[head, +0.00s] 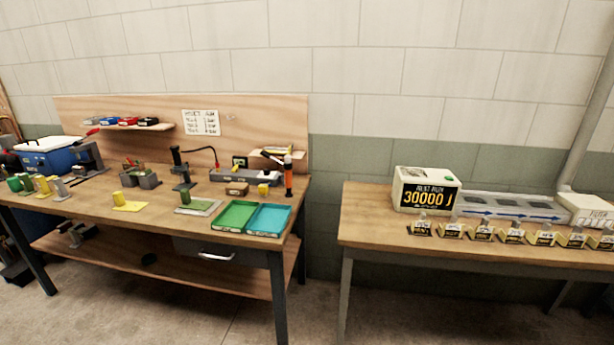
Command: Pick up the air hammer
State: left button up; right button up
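No gripper of mine shows in the head view. I cannot tell for sure which thing is the air hammer. A dark upright tool with an orange and white upper part (288,174) stands at the right end of the left wooden workbench (95,207). A black upright device (181,168) stands near the middle of that bench, with a dark and red hose or cable (205,149) curving to the right behind it. Both are too small to make out in detail.
Green (235,216) and blue (268,220) trays lie at the bench's front right corner. A grey block (232,175) sits behind them. A second table (385,237) on the right holds a white box marked 30000 (427,190) and several small labelled stands. A floor gap separates the tables.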

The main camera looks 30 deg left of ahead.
aim_at(175, 148)
jog(key=u, duration=1.8)
